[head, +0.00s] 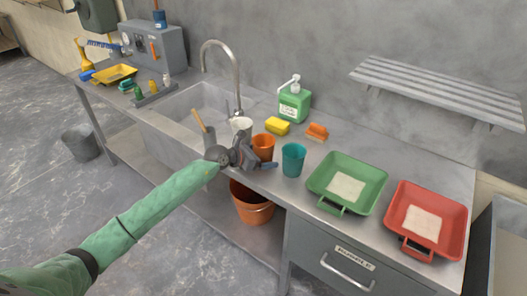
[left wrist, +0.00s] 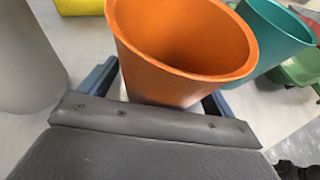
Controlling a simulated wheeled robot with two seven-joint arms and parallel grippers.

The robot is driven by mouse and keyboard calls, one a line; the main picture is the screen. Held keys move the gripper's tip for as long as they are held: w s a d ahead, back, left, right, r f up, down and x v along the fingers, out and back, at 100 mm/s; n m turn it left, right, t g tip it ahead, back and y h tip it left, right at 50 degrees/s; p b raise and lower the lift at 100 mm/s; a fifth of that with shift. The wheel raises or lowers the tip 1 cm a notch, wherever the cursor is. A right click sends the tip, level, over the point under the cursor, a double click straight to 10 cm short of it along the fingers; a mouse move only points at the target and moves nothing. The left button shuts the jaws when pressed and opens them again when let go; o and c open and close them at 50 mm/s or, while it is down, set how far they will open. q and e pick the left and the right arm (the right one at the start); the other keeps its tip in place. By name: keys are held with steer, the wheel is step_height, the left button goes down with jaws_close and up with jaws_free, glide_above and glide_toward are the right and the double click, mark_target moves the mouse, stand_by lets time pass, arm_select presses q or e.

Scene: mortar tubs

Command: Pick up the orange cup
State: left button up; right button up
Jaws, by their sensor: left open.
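The orange cup (head: 263,145) stands upright on the counter, between a white cup (head: 240,124) and a teal cup (head: 293,160). My left gripper (head: 256,160) is open at the near side of the orange cup, low by the counter. In the left wrist view the orange cup (left wrist: 185,70) fills the middle, with one blue-grey finger on either side of its lower part. I cannot tell whether the fingers touch it. Its base is hidden behind the gripper's palm. My right gripper is not in view.
The teal cup is close on the right in the left wrist view (left wrist: 265,35). The sink (head: 190,110) lies to the left. A yellow sponge (head: 277,127) and green soap bottle (head: 294,103) stand behind. A green tub (head: 371,173) and red tub (head: 452,222) are farther right.

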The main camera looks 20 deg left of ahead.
arm_select(q)
steer(key=c, duration=1.1)
steer(key=shift+r, duration=0.15)
